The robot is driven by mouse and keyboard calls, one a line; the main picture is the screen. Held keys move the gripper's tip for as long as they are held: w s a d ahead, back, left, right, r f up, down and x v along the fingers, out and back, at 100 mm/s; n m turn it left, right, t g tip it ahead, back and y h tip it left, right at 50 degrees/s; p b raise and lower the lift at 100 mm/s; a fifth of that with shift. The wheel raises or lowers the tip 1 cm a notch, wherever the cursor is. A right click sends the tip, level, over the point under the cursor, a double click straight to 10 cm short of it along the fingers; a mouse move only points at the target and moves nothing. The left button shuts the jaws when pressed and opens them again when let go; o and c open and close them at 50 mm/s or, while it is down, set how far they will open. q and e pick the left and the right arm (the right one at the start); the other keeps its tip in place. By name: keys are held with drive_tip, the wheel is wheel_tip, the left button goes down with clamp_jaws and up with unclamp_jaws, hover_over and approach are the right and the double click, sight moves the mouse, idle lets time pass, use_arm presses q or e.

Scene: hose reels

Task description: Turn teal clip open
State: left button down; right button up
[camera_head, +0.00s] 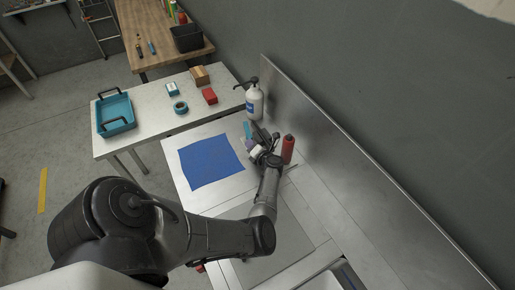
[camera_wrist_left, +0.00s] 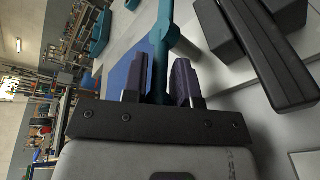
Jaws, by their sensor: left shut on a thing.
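The teal clip (camera_head: 247,130) is a small teal piece near the back of the pale worktop, partly hidden by my left gripper. In the left wrist view, its teal bar (camera_wrist_left: 163,35) runs down between the two fingers. My left gripper (camera_head: 256,148) reaches it from the front, and its dark purplish fingertips (camera_wrist_left: 159,80) stand on either side of the teal bar, closed on it. A dark blocky part (camera_wrist_left: 268,50) lies just right of the fingers in the wrist view; I cannot tell how it joins the clip. My right gripper is not in view.
A red bottle (camera_head: 288,149) stands close right of the left gripper, and a white pump bottle (camera_head: 254,103) stands behind it. A metal backsplash (camera_head: 350,165) rises at the right. A blue cloth (camera_head: 210,161) lies flat to the left. A teal tray (camera_head: 115,114) sits on the far table.

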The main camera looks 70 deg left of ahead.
use_arm(q)
drive_tip(key=shift+r, duration=0.1)
idle(0.3)
drive_tip(key=c, duration=1.1)
unclamp_jaws()
drive_tip(key=shift+r, duration=0.1)
drive_tip(key=shift+r, duration=0.35)
drive_tip(key=shift+o, duration=1.4)
drive_tip(key=r, duration=0.2)
drive_tip(key=d+r, duration=0.1)
drive_tip(key=r, duration=0.1)
drive_tip(key=shift+w+p, duration=0.2)
drive_tip(key=shift+p, duration=0.2)
drive_tip(key=w+d+r, duration=0.1)
drive_tip(key=d+r, duration=0.1)
drive_tip(key=d, duration=0.1)
drive_tip(key=w+d+r, duration=0.2)
drive_tip(key=d, duration=0.1)
drive_tip(key=w+d+r, duration=0.2)
drive_tip(key=d, duration=0.1)
drive_tip(key=shift+d+b, duration=0.1)
drive_tip(key=shift+b, duration=0.2)
drive_tip(key=shift+c, duration=1.4)
drive_tip(key=shift+c, duration=0.2)
